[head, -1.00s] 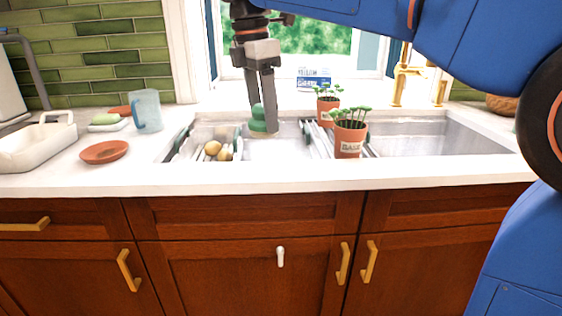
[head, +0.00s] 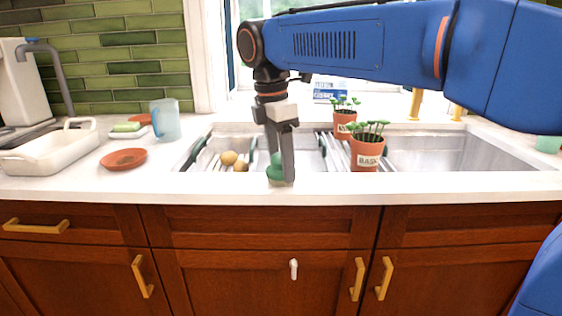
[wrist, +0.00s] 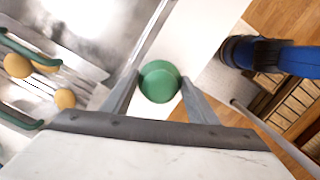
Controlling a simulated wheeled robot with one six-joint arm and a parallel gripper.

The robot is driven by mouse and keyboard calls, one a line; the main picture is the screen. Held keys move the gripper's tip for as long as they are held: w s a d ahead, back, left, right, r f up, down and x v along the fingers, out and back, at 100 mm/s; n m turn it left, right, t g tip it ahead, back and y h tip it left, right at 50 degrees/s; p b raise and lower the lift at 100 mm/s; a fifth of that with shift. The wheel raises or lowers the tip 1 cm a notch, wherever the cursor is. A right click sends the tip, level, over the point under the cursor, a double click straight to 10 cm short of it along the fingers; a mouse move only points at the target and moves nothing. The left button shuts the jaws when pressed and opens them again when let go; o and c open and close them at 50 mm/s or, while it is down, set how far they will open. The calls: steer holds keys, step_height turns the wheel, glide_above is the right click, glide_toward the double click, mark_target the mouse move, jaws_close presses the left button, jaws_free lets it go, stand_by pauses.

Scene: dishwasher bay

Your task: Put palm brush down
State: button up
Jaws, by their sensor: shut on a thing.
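The palm brush is a round green thing (head: 277,172), seen in the head view at the counter's front strip, before the sink. My gripper (head: 282,180) points down and is shut on it, one finger partly covering it. In the wrist view the brush's round green top (wrist: 159,82) sits between the two fingers, over the white front strip of the counter (wrist: 185,40). Its underside is hidden, so I cannot tell whether it touches the counter.
Behind are the sink with a rack holding yellow-brown round items (head: 229,158) and two potted plants (head: 367,150). To the left are a terracotta saucer (head: 124,159), a blue cup (head: 166,119) and a white tray (head: 48,150). The front counter strip (head: 430,189) is clear.

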mark_target(275, 156)
steer(key=shift+f, duration=0.1)
steer(key=o, duration=0.9)
steer(key=r, duration=0.4)
steer(key=a+r, duration=0.1)
steer(key=r, duration=0.7)
steer(key=shift+s+a+r, duration=0.1)
steer(key=shift+s+a, duration=0.1)
steer(key=shift+s, duration=0.05)
